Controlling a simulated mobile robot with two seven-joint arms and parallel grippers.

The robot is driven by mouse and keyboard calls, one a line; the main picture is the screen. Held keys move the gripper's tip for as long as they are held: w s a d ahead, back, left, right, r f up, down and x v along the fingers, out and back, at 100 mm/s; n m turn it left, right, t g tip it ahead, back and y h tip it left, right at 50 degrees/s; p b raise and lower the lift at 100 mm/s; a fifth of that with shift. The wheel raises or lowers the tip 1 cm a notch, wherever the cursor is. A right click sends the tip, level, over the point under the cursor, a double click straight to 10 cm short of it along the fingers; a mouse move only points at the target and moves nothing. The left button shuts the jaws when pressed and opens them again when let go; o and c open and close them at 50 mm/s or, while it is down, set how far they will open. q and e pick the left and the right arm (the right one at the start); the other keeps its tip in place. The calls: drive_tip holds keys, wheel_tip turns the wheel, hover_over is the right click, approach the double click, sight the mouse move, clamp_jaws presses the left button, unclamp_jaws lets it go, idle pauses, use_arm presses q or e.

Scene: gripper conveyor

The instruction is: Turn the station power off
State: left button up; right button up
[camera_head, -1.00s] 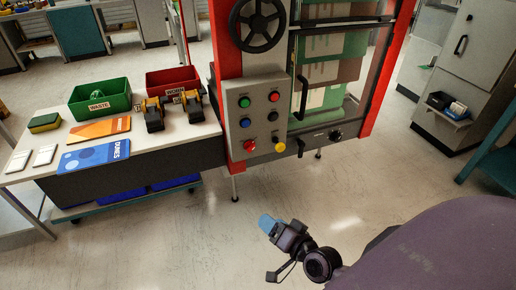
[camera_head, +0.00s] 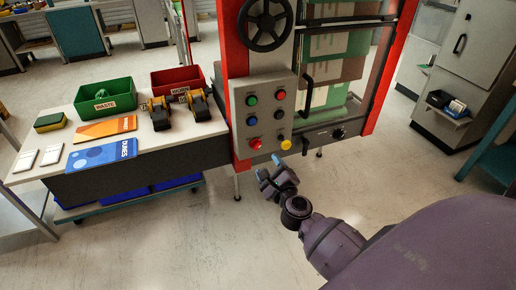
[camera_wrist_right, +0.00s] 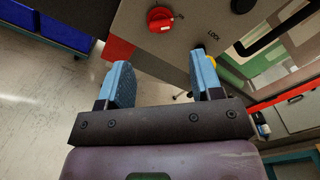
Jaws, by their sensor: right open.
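The station's grey control panel (camera_head: 262,116) carries green, red, blue and black buttons in pairs. Low on it are a larger red knob (camera_head: 256,144) and a yellow knob (camera_head: 286,145). In the right wrist view the red knob (camera_wrist_right: 160,18) shows a raised grip and stands beyond the fingers, near the top. The yellow knob (camera_wrist_right: 212,60) is partly hidden by the right-hand finger. My right gripper (camera_head: 270,167) is open and empty, below the panel and apart from it. Its blue fingertips (camera_wrist_right: 163,72) are spread wide in the wrist view. My left gripper is not in view.
A white table (camera_head: 180,136) at left holds a green waste bin (camera_head: 103,108), a red bin (camera_head: 178,91), two yellow-black tools (camera_head: 160,112) and cards. A black handwheel (camera_head: 265,24) and a door handle (camera_head: 306,95) are on the station. Floor to the right is clear.

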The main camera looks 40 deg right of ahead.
sight(257, 148)
drive_tip(key=b+x, duration=0.1)
drive_tip(key=x, duration=0.8)
drive_tip(key=shift+w, duration=0.25)
drive_tip(key=c, duration=0.9)
